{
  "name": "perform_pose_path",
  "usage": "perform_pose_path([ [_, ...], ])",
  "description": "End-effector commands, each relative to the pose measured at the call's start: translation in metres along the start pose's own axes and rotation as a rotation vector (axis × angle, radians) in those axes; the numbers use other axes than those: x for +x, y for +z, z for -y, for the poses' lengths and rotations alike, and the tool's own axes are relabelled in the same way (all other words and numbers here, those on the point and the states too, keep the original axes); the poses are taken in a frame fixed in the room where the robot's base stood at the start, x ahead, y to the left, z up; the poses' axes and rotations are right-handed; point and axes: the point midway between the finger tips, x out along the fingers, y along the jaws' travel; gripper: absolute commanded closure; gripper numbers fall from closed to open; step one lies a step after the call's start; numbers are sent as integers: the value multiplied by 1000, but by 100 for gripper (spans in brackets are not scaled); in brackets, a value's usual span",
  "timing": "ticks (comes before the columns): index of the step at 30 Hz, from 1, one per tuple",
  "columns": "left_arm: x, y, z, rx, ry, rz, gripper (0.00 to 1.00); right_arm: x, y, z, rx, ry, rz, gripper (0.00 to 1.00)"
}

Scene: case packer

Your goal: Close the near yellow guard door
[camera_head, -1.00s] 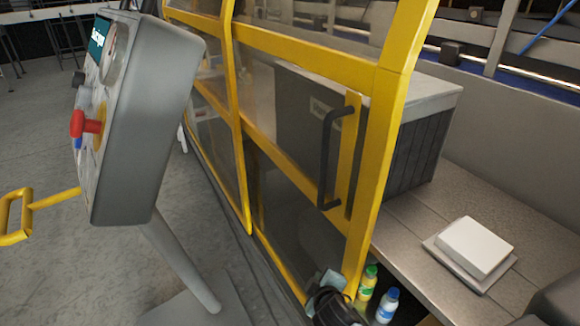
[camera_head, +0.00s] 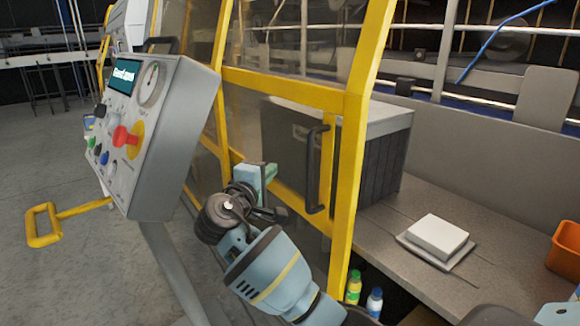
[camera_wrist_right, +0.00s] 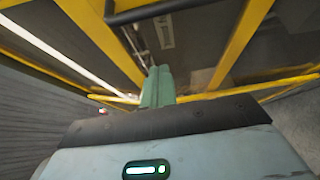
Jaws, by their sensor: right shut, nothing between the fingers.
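The near yellow guard door (camera_head: 350,130) has a yellow frame, clear panels and a dark vertical handle (camera_head: 318,170) near its right edge. Right of that edge, the grey counter shows uncovered. My right gripper (camera_head: 266,172) is in front of the door panel, left of the handle in the head view, its fingers shut and empty. In the right wrist view the shut green fingers (camera_wrist_right: 157,86) point at the door, with yellow bars around them and a dark bar (camera_wrist_right: 150,10) above. I cannot tell whether the fingers touch the panel. My left gripper is not in view.
A grey control box (camera_head: 165,125) with a red knob and a yellow loop handle (camera_head: 42,225) stands at left. Right of the door, the counter (camera_head: 510,270) holds a white block (camera_head: 438,236) and an orange bin (camera_head: 566,255). Bottles (camera_head: 354,287) stand below the counter.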

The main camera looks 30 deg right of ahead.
Motion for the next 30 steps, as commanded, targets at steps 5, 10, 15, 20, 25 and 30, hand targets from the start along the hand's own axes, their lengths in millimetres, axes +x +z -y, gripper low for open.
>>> perform_pose_path([
  [5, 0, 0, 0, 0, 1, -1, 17, 1, 0, -1, -1, 2, 3, 100],
  [10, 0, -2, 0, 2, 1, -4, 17, 14, 1, -1, -1, 3, 4, 100],
  [15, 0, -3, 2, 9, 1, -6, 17, 43, 1, -2, -1, 4, 4, 100],
  [20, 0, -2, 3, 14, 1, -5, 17, 70, 1, -1, -1, 2, 4, 100],
  [25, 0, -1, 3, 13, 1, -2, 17, 96, 0, -1, -1, 1, 3, 100],
  [30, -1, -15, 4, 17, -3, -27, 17, 96, 14, -6, 5, 5, 1, 100],
])
